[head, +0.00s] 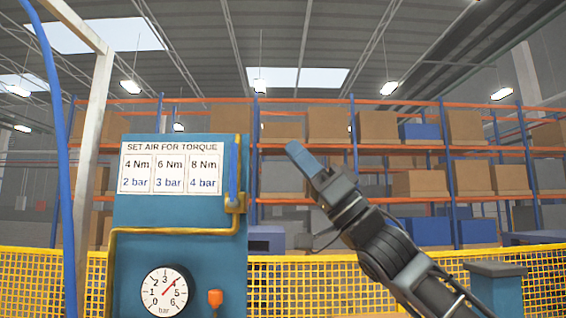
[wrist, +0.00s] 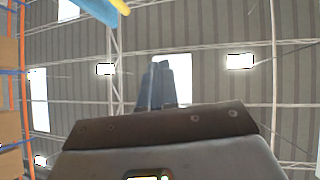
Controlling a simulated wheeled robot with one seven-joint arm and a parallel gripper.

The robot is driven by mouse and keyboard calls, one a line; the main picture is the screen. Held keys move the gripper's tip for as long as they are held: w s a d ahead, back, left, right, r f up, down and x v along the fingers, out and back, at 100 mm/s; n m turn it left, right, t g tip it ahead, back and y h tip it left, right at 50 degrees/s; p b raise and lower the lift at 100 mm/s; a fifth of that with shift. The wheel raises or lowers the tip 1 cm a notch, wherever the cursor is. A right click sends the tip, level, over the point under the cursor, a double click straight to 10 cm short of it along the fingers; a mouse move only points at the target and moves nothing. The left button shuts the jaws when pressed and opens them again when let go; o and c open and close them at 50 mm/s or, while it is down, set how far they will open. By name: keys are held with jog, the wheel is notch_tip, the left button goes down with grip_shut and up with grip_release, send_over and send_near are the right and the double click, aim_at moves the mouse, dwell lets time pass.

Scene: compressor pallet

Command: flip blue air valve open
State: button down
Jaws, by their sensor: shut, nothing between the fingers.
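The blue air valve lever (head: 234,165) stands upright at the right edge of the teal panel (head: 180,262) in the head view. It rises from a brass valve body (head: 236,204) on a yellow pipe (head: 175,231). My gripper (head: 297,154) is shut and empty, to the right of the lever and apart from it, its tips pointing up and left. In the wrist view its closed fingers (wrist: 160,82) point at the ceiling. A blue shape with a yellow end (wrist: 105,10) shows at the top edge there; I cannot tell which part it is.
A pressure gauge (head: 164,292) and an orange knob (head: 215,298) are low on the panel. A torque sign (head: 171,168) is above. A blue hose (head: 62,160) hangs at left. Yellow mesh fencing (head: 330,285) and shelving stand behind. Open air lies between gripper and lever.

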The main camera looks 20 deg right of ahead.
jog(key=shift+s+d+b, duration=0.2)
jog(key=shift+s+d, duration=0.25)
jog(key=shift+d, duration=0.4)
jog(key=shift+s+d+b, duration=0.2)
jog(key=shift+s+d, duration=0.3)
jog(key=shift+d, duration=0.3)
jog(key=shift+s+d+b, duration=0.2)
jog(key=shift+s+d, duration=0.25)
jog(key=shift+d, duration=0.4)
